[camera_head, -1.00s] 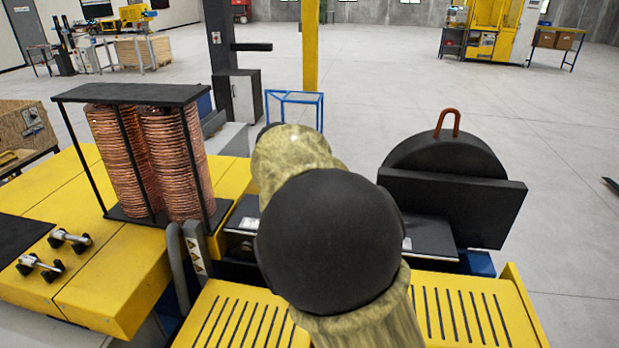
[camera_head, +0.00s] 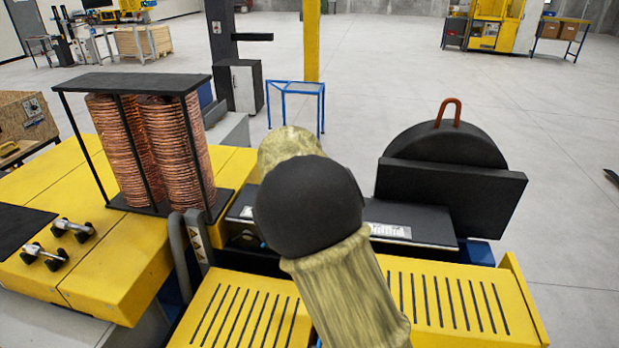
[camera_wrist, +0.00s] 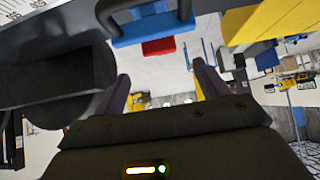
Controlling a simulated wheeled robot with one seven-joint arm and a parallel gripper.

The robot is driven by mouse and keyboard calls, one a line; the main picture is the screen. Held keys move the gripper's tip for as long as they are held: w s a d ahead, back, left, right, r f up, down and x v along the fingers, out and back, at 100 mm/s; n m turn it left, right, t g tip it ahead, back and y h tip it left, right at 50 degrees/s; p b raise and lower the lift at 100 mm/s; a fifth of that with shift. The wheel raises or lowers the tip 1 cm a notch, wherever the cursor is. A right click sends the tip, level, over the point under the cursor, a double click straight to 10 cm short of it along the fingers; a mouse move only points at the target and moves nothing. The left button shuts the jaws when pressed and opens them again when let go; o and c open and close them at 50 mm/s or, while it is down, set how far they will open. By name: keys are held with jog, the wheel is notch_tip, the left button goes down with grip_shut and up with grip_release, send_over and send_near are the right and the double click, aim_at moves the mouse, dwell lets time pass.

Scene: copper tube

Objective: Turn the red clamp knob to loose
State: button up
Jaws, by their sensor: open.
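My gripper (camera_wrist: 162,86) is open in the wrist view, with its two dark fingers apart and nothing between them. A small red part (camera_wrist: 159,46) shows beyond the fingertips, against a blue block (camera_wrist: 153,25). It may be the red clamp knob, but its shape and setting are not clear. A gap shows between it and the fingers. In the head view my arm covers the middle of the machine and hides my gripper. No red knob can be made out there.
A rack of copper coils (camera_head: 150,150) stands on the yellow machine at left. A black half-round guard with plate (camera_head: 450,190) stands at right. The slotted yellow cover (camera_head: 235,310) lies in front. In the wrist view a large dark body (camera_wrist: 55,75) is close at left.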

jog(key=x, duration=0.9)
jog(key=shift+p, duration=0.4)
jog(key=c, duration=1)
